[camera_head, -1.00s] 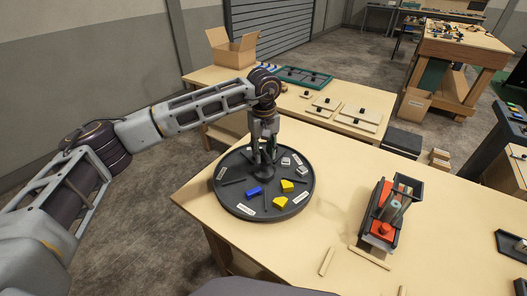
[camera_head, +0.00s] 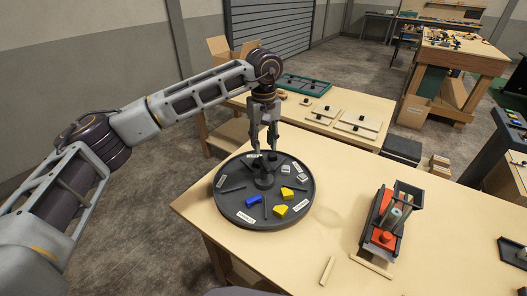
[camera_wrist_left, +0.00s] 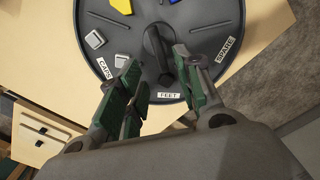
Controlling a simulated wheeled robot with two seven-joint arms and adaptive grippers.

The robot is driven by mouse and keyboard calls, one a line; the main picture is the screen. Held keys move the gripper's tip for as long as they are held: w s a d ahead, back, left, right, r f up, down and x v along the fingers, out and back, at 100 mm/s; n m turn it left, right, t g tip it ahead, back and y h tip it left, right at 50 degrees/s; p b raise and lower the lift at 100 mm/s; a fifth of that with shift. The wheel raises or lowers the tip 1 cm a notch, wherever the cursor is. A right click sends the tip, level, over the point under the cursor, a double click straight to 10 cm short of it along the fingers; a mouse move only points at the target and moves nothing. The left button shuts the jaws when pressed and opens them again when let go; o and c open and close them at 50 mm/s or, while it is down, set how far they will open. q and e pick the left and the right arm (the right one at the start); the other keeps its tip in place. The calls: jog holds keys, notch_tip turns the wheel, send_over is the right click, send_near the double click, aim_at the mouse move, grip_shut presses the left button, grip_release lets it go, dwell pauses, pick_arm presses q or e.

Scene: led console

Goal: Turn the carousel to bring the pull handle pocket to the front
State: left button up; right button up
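The carousel is a round dark disc (camera_head: 305,213) on the near table, with pockets marked by dividers and white labels around a central hub (camera_head: 264,181). It carries a blue piece (camera_head: 253,202), yellow pieces (camera_head: 279,211) and grey blocks (camera_head: 302,176). My left gripper (camera_head: 264,151) is above the far part of the disc, behind the hub, with its fingers apart. The left wrist view shows the green-padded fingers (camera_wrist_left: 155,72) open and empty, near the "FEET" label (camera_wrist_left: 169,95), with "CAPS" and "SPARE" labels to either side. I cannot make out which piece is the pull handle.
A red and dark fixture (camera_head: 385,238) stands right of the carousel, with a light wooden strip (camera_head: 327,270) in front. A back table holds a cardboard box (camera_head: 222,47), a green tray (camera_head: 305,84) and knobbed boards (camera_head: 361,121). Bare tabletop lies between carousel and fixture.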

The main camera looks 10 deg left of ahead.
pick_arm(q)
jog(key=shift+r, duration=2.5)
jog(key=shift+f, duration=0.1)
